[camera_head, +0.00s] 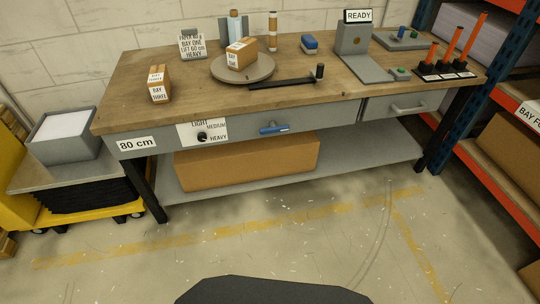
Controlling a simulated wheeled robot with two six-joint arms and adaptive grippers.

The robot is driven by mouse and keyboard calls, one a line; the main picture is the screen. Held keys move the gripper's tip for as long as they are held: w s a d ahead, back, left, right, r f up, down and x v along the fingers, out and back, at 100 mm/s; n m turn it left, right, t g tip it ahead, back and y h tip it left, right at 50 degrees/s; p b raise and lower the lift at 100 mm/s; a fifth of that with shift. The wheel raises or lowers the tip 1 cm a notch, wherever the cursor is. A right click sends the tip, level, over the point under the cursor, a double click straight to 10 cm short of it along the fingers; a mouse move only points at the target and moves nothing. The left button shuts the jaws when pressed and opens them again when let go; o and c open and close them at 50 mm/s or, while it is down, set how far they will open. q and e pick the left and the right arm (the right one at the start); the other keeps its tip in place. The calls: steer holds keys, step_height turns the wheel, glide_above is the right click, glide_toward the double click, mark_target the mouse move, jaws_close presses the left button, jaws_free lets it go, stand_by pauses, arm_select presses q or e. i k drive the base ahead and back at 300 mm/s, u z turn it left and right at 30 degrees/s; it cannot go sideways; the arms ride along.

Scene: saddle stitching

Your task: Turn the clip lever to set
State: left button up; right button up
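No part is labelled as the clip lever, so I cannot tell for certain which one it is. A blue lever handle (273,128) lies nearly level on the grey front of the workbench (340,113). On the bench top, a flat black arm (282,83) with an upright black knob (320,71) lies in front of a round grey turntable (243,69). A black dial (202,136) sits on a panel marked LIGHT, MEDIUM and HEAVY. Neither of my grippers is in view.
A carton (241,54) stands on the turntable; another (159,84) stands to its left. A grey machine (354,38) bears a READY sign. Orange-handled tools (445,66) stand at right. The floor in front is clear.

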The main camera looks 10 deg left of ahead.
mark_target(273, 128)
steer(key=z, duration=1.15)
steer(key=i, duration=0.6)
